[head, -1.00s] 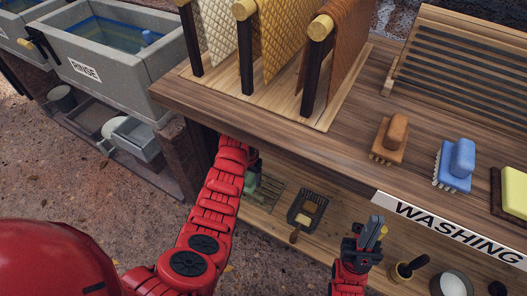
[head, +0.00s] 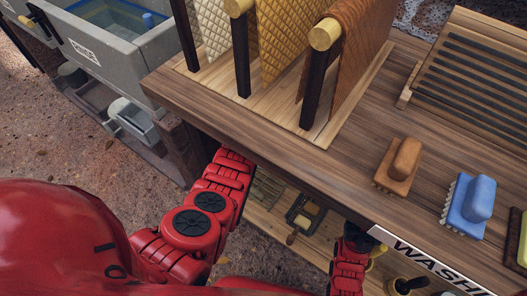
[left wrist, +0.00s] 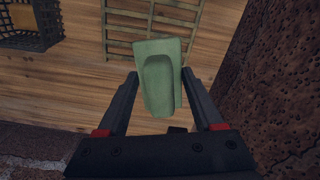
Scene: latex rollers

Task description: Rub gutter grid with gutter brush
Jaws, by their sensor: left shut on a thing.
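The gutter brush is a green block with a raised grip (left wrist: 160,78), seen in the left wrist view. My left gripper (left wrist: 160,92) is shut on it, a finger at each side. The gutter grid (left wrist: 117,20) is a greenish slatted frame on the wooden lower shelf, just beyond the brush. I cannot tell whether brush and grid touch. In the head view part of the grid (head: 266,187) shows under the tabletop, while the left gripper and brush are hidden. My right gripper (head: 352,238) is at the table's front edge; its fingers are not clear.
A black basket (head: 293,216) lies beside the grid on the shelf. A dark rough post (left wrist: 270,80) stands close to the right of my left gripper. The tabletop (head: 240,125) overhangs the shelf and carries a brown brush (head: 402,165) and a blue brush (head: 470,205).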

